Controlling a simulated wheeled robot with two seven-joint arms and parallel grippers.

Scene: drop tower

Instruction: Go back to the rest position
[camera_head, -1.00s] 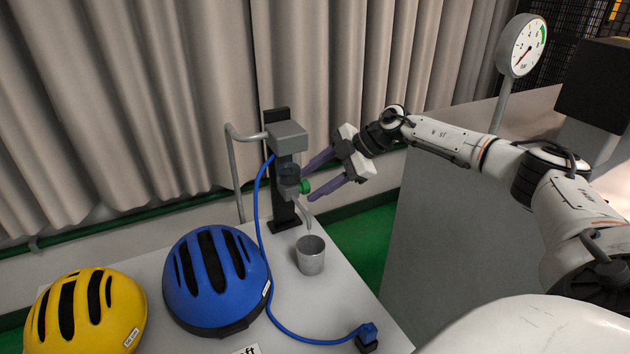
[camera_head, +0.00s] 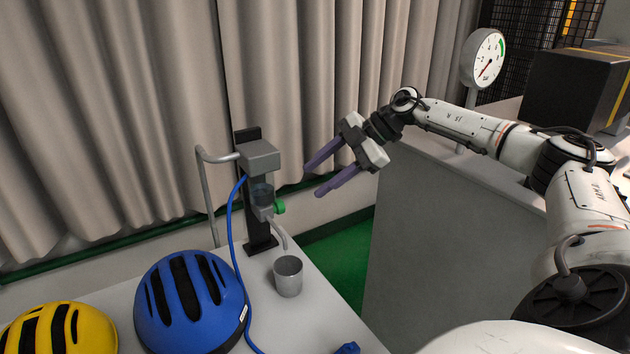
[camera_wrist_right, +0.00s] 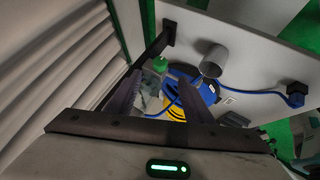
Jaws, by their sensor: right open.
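My right gripper (camera_head: 314,180) is open and empty, with purple fingers pointing left. It is in the air, to the right of and apart from the small dispenser (camera_head: 260,158) with a green knob (camera_head: 279,206). Its open fingers also show in the right wrist view (camera_wrist_right: 160,95), with the green knob (camera_wrist_right: 160,64) beyond them. A grey metal cup (camera_head: 288,276) stands upright on the table below the dispenser's spout. My left gripper is not in view.
A blue helmet (camera_head: 190,300) and a yellow helmet (camera_head: 60,328) sit on the white table (camera_head: 325,310). A blue hose (camera_head: 231,220) runs down from the dispenser. A grey cabinet (camera_head: 440,240) and a dial gauge (camera_head: 486,60) stand to the right. Curtains (camera_head: 130,110) hang behind.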

